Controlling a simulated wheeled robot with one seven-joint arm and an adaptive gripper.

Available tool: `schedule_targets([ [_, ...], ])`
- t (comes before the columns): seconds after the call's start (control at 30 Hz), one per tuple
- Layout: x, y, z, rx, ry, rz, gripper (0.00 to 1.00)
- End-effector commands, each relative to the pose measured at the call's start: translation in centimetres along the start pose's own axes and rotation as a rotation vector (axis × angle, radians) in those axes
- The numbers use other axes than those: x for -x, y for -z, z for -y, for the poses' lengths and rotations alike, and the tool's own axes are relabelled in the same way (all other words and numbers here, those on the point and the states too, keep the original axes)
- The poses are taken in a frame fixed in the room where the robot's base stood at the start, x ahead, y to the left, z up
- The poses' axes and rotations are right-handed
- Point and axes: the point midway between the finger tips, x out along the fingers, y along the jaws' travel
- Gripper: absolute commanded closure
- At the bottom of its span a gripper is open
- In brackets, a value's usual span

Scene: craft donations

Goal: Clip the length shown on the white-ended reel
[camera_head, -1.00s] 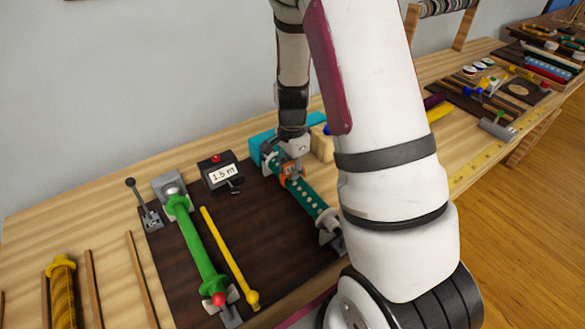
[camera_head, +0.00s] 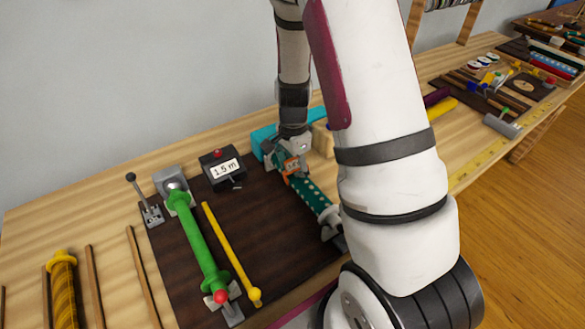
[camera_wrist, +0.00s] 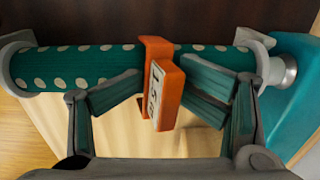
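The teal reel with pale dots (camera_head: 313,196) and whitish end flanges lies across the dark board. In the wrist view the reel (camera_wrist: 80,68) runs across the top, between pale ends. An orange clip (camera_wrist: 158,50) sits around its middle, with a white label that seems to read 1.5; it also shows in the head view (camera_head: 292,167). My gripper (camera_wrist: 162,85) is shut on the clip, one finger at each side; in the head view my gripper (camera_head: 290,158) is at the reel's far half. A display box (camera_head: 226,170) reads 1.5 m. My arm hides part of the board.
A green reel (camera_head: 205,245) with a red knob and a yellow rod (camera_head: 230,253) lie left of the bare middle of the dark board (camera_head: 265,225). A lever (camera_head: 146,200) stands at the board's far left. A teal block (camera_wrist: 300,75) is beside the reel's end.

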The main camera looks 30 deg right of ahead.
Motion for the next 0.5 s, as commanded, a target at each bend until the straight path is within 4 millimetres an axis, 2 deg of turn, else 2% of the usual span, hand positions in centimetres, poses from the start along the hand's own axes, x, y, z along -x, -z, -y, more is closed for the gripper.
schedule_targets([
  [0.5, 9.4, 0.0, 0.2, 0.001, 0.007, -0.001, 0.44],
])
